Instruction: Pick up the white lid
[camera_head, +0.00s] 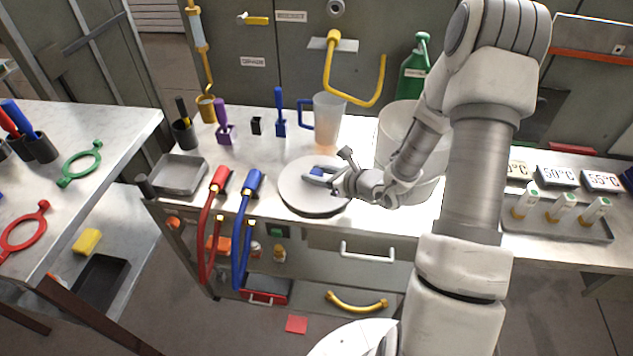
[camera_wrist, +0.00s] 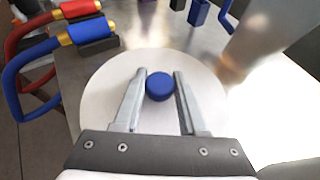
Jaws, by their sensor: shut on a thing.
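The white lid (camera_head: 300,194) is a round white disc with a blue knob (camera_head: 316,171) at its middle. It lies on the bench, left of a large white bucket. In the wrist view the lid (camera_wrist: 105,90) fills the middle, with the blue knob (camera_wrist: 159,87) between my fingers. My gripper (camera_head: 326,179) is over the lid's centre, its two fingers on either side of the knob. In the wrist view my gripper (camera_wrist: 160,88) is shut on the knob. The lid looks flat; any gap beneath it cannot be told.
The white bucket (camera_head: 398,125) stands right of the lid, partly behind my arm. A frosted pitcher (camera_head: 327,120) with a blue handle stands behind. Red (camera_head: 207,215) and blue (camera_head: 243,215) hoses hang over the front edge at left. A grey tray (camera_head: 178,175) lies further left.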

